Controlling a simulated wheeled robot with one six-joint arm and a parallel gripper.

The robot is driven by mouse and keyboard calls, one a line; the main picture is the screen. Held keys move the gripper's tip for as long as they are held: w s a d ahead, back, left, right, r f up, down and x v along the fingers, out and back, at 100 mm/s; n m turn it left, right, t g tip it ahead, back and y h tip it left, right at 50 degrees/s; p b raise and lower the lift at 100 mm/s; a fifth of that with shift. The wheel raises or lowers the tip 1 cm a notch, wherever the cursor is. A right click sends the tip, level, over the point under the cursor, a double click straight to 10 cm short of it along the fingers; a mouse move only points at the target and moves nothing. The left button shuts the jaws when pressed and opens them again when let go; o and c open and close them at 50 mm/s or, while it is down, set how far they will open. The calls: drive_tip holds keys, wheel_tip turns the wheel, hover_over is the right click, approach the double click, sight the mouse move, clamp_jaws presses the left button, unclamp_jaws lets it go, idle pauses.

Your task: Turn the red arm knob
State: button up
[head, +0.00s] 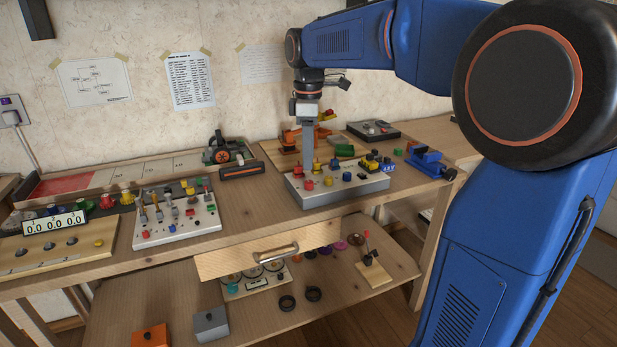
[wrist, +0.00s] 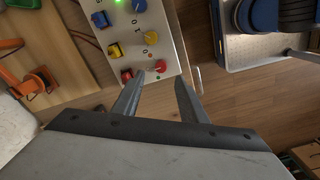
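A grey control panel (head: 340,192) stands on the workbench with several coloured knobs and buttons on top. I cannot tell which one is the arm knob. My gripper (wrist: 159,86) is open and empty, its fingers apart; in the head view it points down (head: 307,166) over the panel's left end.
An orange model arm (head: 298,136) stands behind. A blue vise (head: 430,162) is to the right. A white switch panel (head: 175,214) is left.

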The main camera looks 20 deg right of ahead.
sight(308, 181)
drive_tip(key=shift+f, duration=3.6)
clamp_jaws()
